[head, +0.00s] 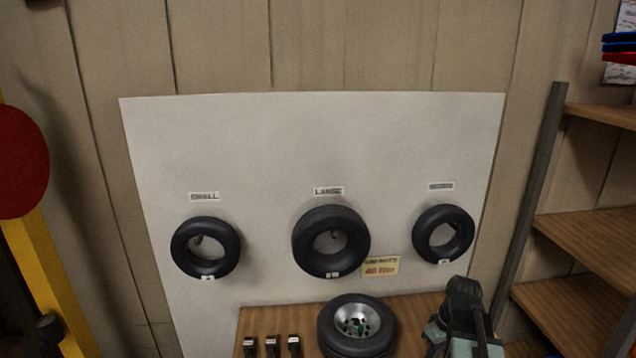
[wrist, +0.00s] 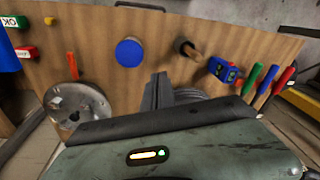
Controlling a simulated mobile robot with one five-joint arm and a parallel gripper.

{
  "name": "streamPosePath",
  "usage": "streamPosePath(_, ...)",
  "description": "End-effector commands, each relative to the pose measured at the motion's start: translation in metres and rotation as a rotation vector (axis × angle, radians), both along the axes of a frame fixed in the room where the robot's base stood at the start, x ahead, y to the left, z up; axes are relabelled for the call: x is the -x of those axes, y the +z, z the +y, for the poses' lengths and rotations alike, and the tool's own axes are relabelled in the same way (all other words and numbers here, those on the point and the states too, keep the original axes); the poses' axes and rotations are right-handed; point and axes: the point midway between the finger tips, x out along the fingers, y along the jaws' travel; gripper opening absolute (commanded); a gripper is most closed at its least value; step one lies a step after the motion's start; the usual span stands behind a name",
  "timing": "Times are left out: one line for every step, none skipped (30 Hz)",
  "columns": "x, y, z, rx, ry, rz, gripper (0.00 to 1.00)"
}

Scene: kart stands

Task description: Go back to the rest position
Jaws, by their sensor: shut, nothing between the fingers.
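My gripper (wrist: 160,92) shows in the wrist view as dark fingers closed together, with nothing between them. Its green-grey housing with a small lit display fills the bottom of that view. In the head view, part of my arm (head: 465,312) stands at the lower right, right of a tire with a silver rim (head: 357,322) on the wooden table. I cannot make out the fingertips in the head view. In the wrist view, a dark ribbed round thing (wrist: 188,95) shows partly behind the fingers.
A small tire (head: 178,247), a large tire (head: 300,242) and another tire (head: 421,235) hang on the white board (head: 270,140). Wooden shelves (head: 590,240) stand right. The wrist view shows a metal disc (wrist: 92,112), a blue cap (wrist: 129,52) and colored handles (wrist: 266,80).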

Motion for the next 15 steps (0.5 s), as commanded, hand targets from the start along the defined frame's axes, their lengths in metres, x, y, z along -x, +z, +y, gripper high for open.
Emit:
streamPosePath(-0.001, -0.001, 0.029, 0.017, -0.041, 0.009, 0.00)
streamPosePath(-0.002, -0.001, 0.044, 0.027, -0.078, 0.014, 0.00)
streamPosePath(-0.003, -0.001, 0.063, 0.040, -0.124, 0.019, 0.00)
streamPosePath(-0.003, -0.001, 0.076, 0.049, -0.159, 0.021, 0.00)
streamPosePath(-0.003, -0.002, 0.089, 0.058, -0.192, 0.021, 0.00)
streamPosePath(-0.003, -0.002, 0.105, 0.070, -0.234, 0.021, 0.00)
streamPosePath(-0.003, -0.002, 0.117, 0.076, -0.266, 0.020, 0.00)
streamPosePath(-0.002, -0.002, 0.129, 0.084, -0.296, 0.018, 0.00)
streamPosePath(0.000, -0.002, 0.144, 0.092, -0.335, 0.015, 0.00)
streamPosePath(0.001, -0.002, 0.155, 0.097, -0.364, 0.012, 0.00)
streamPosePath(0.003, -0.002, 0.166, 0.103, -0.391, 0.007, 0.00)
streamPosePath(0.003, -0.021, 0.166, 0.107, -0.410, 0.009, 0.00)
streamPosePath(0.004, -0.033, 0.164, 0.107, -0.411, 0.015, 0.00)
streamPosePath(0.005, -0.041, 0.163, 0.107, -0.411, 0.019, 0.00)
streamPosePath(0.007, -0.052, 0.163, 0.108, -0.410, 0.025, 0.00)
